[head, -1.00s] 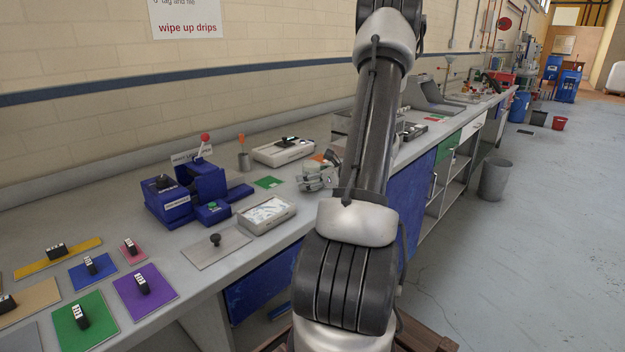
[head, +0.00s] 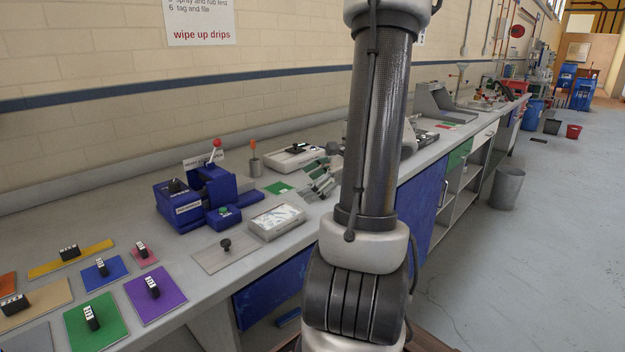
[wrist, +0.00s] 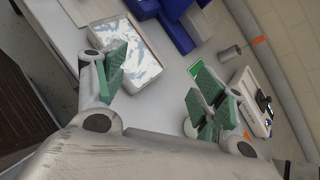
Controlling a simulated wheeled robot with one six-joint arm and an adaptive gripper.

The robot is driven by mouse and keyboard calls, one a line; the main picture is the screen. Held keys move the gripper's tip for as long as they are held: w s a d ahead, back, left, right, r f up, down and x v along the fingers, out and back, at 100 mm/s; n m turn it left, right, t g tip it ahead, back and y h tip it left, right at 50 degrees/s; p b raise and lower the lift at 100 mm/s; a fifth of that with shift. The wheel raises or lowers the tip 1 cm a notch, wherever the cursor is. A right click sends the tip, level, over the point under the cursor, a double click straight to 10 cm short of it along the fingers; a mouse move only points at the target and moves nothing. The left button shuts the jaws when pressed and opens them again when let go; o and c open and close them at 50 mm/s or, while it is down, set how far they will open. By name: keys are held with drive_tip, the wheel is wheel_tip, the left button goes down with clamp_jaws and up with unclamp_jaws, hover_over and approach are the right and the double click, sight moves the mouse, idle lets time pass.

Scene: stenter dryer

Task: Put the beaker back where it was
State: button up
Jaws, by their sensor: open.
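I cannot make out a beaker for certain in either view. A small grey metal cup (head: 255,167) with an orange-handled tool in it stands behind the blue press; it also shows in the wrist view (wrist: 229,53). My arm hides part of the bench.
A tray with a shiny sheet (head: 276,222) lies in front of the blue press (head: 195,200). A white instrument (head: 293,157) stands at the back. Several coloured plates with black blocks cover the near left. A green card (head: 279,188) lies beside the gripper.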

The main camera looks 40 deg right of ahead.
drive_tip(key=s+a+r+n+g, duration=0.2)
drive_tip(key=s+a+n+g, duration=0.15)
drive_tip(key=a+n, duration=0.35)
drive_tip(key=s+a+r+n+g, duration=0.3)
drive_tip(key=s+a+n, duration=0.1)
drive_tip(key=a+n, duration=0.3)
drive_tip(key=s+r+n+t+h, duration=0.1)
drive_tip(key=s+r+n+h, duration=0.3)
drive_tip(key=n, duration=0.8)
drive_tip(key=shift+s+d+r+h, duration=0.15)
drive_tip(key=shift+s+r+h, duration=0.15)
drive_tip(key=shift+s+h, duration=0.35)
drive_tip(key=shift+w, duration=0.1)
